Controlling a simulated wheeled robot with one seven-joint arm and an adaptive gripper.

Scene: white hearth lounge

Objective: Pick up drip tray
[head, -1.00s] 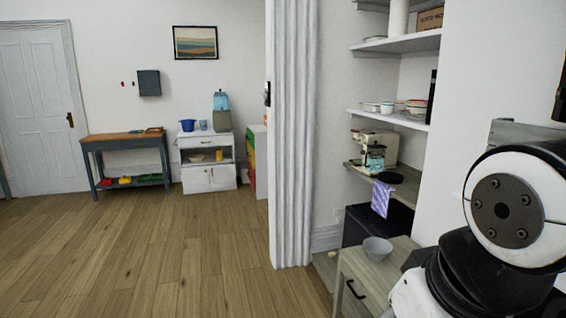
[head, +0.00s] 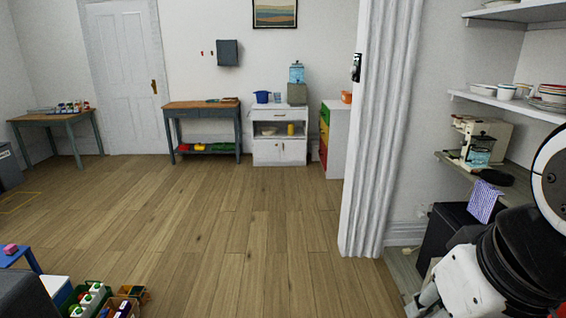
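I cannot make out a drip tray for certain in the head view. A cream and grey coffee machine (head: 486,138) stands on a wooden shelf (head: 452,160) in the alcove at the right, with a light blue part at its front. A dark round flat item (head: 496,177) lies beside it; I cannot tell what it is. A water dispenser (head: 297,80) with a blue tank stands on the white cabinet (head: 279,147) at the back. My arm shows at the lower right, but my gripper is out of view.
A white fluted pillar (head: 376,130) stands between the room and the alcove. A checked cloth (head: 484,202) hangs from the shelf. Bins of items (head: 90,298) sit at the lower left. The wooden floor (head: 220,230) in the middle is clear.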

